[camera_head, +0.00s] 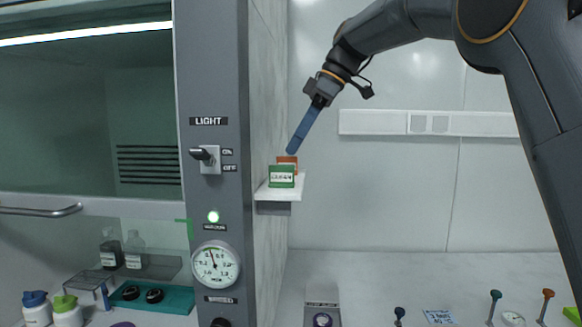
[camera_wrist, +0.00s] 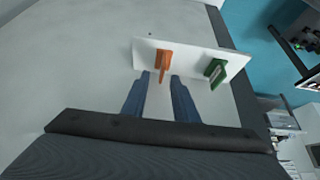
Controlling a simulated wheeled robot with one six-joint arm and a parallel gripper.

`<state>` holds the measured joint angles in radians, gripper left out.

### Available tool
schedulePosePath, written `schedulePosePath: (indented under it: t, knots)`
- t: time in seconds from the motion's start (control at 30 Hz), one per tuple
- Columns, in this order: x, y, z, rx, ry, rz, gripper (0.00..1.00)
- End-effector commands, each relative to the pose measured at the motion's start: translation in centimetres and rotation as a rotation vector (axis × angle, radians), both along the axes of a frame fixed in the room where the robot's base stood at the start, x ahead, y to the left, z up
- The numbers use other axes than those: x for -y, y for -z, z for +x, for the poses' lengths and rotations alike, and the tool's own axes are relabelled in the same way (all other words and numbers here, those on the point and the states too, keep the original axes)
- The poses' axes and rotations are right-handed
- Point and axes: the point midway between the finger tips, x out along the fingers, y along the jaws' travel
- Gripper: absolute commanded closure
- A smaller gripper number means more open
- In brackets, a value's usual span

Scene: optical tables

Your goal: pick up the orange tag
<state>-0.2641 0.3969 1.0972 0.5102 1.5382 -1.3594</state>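The orange tag (camera_head: 289,160) stands on a small white shelf (camera_head: 263,192), partly hidden behind a green tag (camera_head: 281,177) with a white label. In the wrist view the orange tag (camera_wrist: 163,60) stands on the shelf (camera_wrist: 149,53), with the green tag (camera_wrist: 215,71) apart from it to the right. My gripper (camera_head: 292,149) points down just above the orange tag in the head view. In the wrist view my gripper (camera_wrist: 160,77) is open, its two blue fingers apart, with the orange tag lined up with the gap. I cannot tell whether the fingers touch it.
The shelf is fixed to the side wall beside a grey panel (camera_head: 212,90) with a switch and a gauge (camera_head: 215,264). A fume hood with bottles (camera_head: 37,308) is at left. The room right of the shelf is clear above the table.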

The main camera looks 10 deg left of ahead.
Motion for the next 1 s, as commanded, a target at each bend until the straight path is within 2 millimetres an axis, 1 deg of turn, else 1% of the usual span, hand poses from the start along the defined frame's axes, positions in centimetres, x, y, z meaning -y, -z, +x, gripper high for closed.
schedulePosePath:
  t: [0.17,0.3,0.4,0.6,0.63,0.7,0.77,1.0]
  knots:
    - [-1.2,1.9,-0.6,-0.004,0.001,-0.001,0.73]
    - [-2.0,3.5,-0.5,-0.001,0.003,-0.001,0.73]
    - [-2.1,3.9,-0.4,-0.001,0.004,-0.001,0.73]
    - [-2.0,4.0,-0.3,-0.001,0.005,-0.001,0.73]
    - [-2.0,4.0,-0.3,-0.001,0.005,-0.001,0.77]
    - [-2.0,4.0,-0.3,0.000,0.007,-0.001,0.89]
    - [-2.0,4.0,-0.3,0.000,0.007,-0.001,0.98]
    - [-2.0,4.0,-0.3,0.000,0.007,-0.001,0.98]
